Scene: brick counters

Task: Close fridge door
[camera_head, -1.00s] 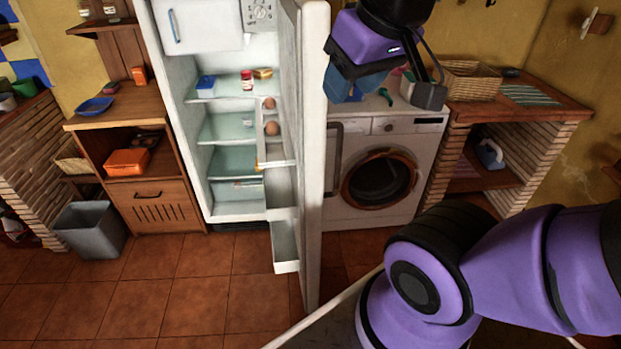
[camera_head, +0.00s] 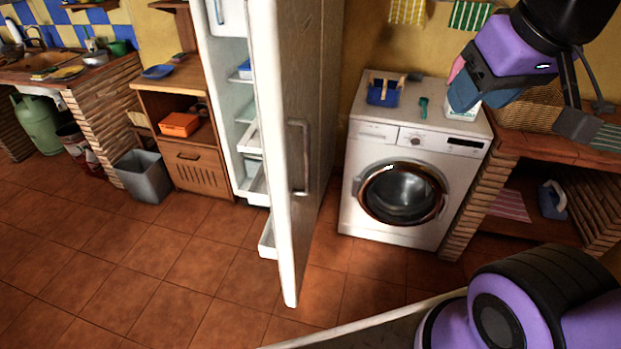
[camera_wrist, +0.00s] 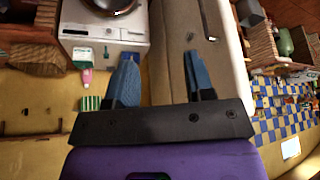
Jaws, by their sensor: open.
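The white fridge door (camera_head: 271,130) stands open in the head view, swung out and seen nearly edge-on. Its greyish outer face with a vertical handle (camera_head: 299,158) faces right. The fridge interior (camera_head: 238,90) with shelves shows in a narrow strip left of the door. White door bins stick out on the inner side. My gripper (camera_head: 462,98) is right of the door, above the washing machine, apart from the door. In the wrist view my gripper (camera_wrist: 161,68) has its two blue fingers spread, nothing between them. The fridge door (camera_wrist: 222,60) lies behind the fingers there, with its handle visible.
A washing machine (camera_head: 405,185) stands right of the fridge, with a blue container (camera_head: 384,92) on top. A brick counter (camera_head: 560,145) with a basket is further right. A wooden cabinet (camera_head: 185,125) and grey bin (camera_head: 143,176) stand left. The tiled floor in front is clear.

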